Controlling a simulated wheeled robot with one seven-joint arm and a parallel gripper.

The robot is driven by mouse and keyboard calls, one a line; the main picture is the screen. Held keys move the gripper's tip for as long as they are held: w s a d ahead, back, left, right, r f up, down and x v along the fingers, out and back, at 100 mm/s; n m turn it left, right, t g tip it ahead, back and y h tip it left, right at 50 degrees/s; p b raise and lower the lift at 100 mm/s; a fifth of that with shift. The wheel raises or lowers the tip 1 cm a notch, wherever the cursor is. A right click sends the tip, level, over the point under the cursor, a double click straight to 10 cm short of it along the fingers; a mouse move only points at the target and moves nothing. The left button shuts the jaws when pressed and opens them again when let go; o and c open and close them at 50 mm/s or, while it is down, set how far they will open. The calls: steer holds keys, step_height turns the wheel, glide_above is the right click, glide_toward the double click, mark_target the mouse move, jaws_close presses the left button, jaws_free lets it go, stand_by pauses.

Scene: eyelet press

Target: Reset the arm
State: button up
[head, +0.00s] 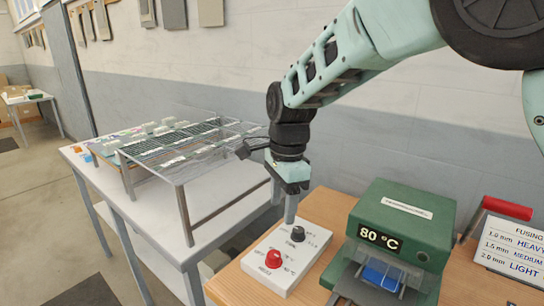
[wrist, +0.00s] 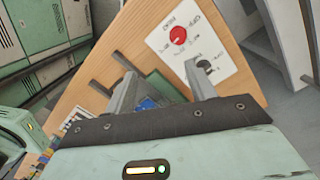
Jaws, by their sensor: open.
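My gripper (head: 290,208) points down over the rear part of the white control box (head: 290,258), close to its black knob (head: 298,234). In the wrist view my gripper (wrist: 158,68) has its two fingers apart with nothing held between them. The right finger's tip is close beside the black knob (wrist: 204,66); I cannot tell whether they touch. A red knob (head: 273,259) is at the front of the box, clear of the fingers, and it also shows in the wrist view (wrist: 178,35).
A green press (head: 405,225) reading 80 °C stands right of the box, with a blue piece (head: 382,275) in its opening. A sign (head: 515,248) and a red handle (head: 507,208) are farther right.

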steer(key=s+d+n, duration=0.4)
steer(key=s+n, duration=0.3)
steer(key=s, duration=0.2)
steer(key=s+d+n, duration=0.4)
steer(key=s+n, duration=0.3)
steer(key=s, duration=0.2)
steer(key=s+d+f+n, duration=0.1)
steer(key=s+d+n, duration=0.2)
steer(key=s+n, duration=0.4)
steer(key=shift+s+d, duration=0.4)
steer(key=shift+s, duration=0.8)
steer(key=shift+f, duration=0.1)
